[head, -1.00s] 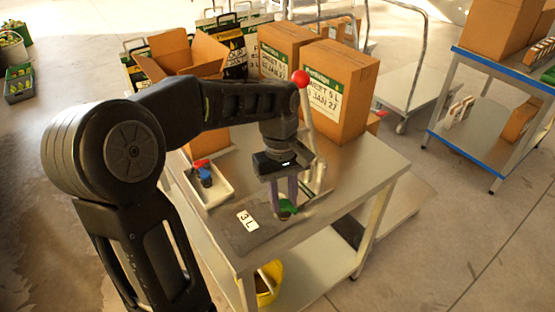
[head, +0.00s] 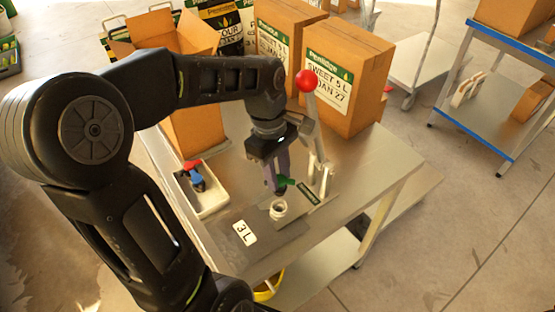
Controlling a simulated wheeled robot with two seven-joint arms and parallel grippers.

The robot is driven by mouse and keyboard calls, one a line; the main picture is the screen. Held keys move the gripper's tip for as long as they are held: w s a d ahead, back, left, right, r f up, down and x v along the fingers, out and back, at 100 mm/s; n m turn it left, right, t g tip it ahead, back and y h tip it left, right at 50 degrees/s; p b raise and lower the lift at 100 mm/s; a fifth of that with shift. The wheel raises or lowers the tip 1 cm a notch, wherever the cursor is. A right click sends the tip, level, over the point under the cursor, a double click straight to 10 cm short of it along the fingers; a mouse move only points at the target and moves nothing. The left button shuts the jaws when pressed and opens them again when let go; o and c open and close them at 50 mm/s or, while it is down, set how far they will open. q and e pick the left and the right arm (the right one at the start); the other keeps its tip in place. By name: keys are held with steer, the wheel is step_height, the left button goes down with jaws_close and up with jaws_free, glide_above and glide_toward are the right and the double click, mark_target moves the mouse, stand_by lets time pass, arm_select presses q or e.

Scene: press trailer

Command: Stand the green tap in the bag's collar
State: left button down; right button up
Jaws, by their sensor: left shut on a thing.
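My left gripper (head: 277,190) is shut on the green tap (head: 286,182). Its fingers hide most of the tap, and a green part sticks out to the right of them. The bag's pale round collar (head: 279,211) shows just below the fingertips, with its opening upward. The tap appears above and slightly behind the collar, with a small gap between them. The grey bag (head: 268,238) lies flat on the table with a white 3 L label (head: 245,233). My right gripper is not in view.
A press lever with a red ball (head: 305,81) stands right behind the gripper. A white tray (head: 213,200) holding red and blue taps (head: 196,178) is at the left. Cartons (head: 343,80) fill the back of the table (head: 385,170). The table's right front is clear.

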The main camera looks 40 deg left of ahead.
mark_target(278, 192)
arm_select(q)
steer(key=shift+r, duration=0.1)
steer(key=shift+f, duration=0.25)
stand_by(0.3)
steer(key=shift+f+b, duration=1)
steer(key=shift+b, duration=0.05)
steer(key=shift+f+b, duration=1.55)
steer(key=shift+f, duration=0.45)
steer(key=shift+f, duration=0.3)
steer(key=c, duration=1)
jaws_free()
